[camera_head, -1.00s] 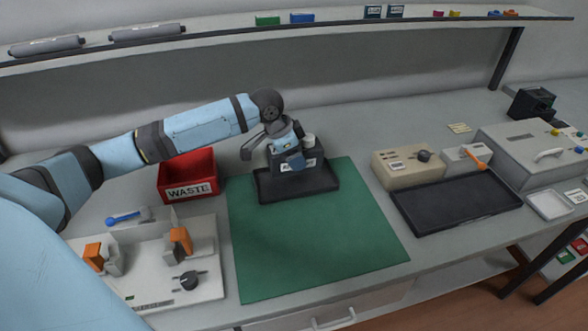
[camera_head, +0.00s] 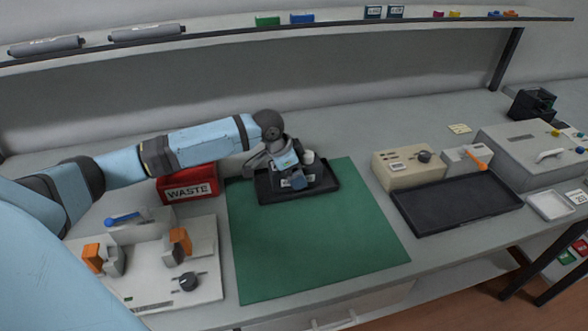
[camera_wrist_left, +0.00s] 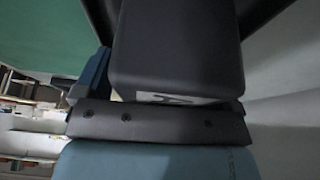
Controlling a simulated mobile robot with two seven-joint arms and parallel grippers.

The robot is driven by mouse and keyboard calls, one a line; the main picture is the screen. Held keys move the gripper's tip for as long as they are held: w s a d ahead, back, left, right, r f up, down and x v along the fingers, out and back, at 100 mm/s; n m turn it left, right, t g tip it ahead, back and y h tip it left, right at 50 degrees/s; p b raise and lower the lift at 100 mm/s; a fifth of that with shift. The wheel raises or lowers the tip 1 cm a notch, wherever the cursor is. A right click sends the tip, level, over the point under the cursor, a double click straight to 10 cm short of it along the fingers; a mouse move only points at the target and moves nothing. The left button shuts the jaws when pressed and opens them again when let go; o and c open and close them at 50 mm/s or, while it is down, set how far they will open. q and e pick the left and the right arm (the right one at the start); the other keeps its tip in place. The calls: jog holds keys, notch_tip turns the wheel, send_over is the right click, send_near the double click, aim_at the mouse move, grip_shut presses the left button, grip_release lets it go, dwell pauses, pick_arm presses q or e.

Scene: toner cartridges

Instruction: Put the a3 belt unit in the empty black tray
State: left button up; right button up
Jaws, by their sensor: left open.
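A dark unit (camera_head: 318,176) with a white label, which I take for the a3 belt unit, stands in a small black tray (camera_head: 331,190) at the back of the green mat. My left gripper (camera_head: 295,180) is low over it and covers much of it; its label is too small to read. In the left wrist view a dark block (camera_wrist_left: 178,50) fills the middle, close to the gripper's palm, with a white label edge at its bottom. The left gripper is open; contact is hidden. The larger black tray (camera_head: 457,205) to the right is empty. My right gripper is not in view.
A red waste bin (camera_head: 190,192) stands left of the mat, partly behind my arm. A white fixture (camera_head: 170,262) with orange clamps is front left. A beige box (camera_head: 408,168) stands behind the empty tray. The green mat (camera_head: 315,245) is clear in front. A shelf runs along the back.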

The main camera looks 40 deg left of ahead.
pick_arm(q)
jog(key=p+v, duration=0.1)
jog(key=v, duration=1.1)
jog(key=shift+r, duration=0.15)
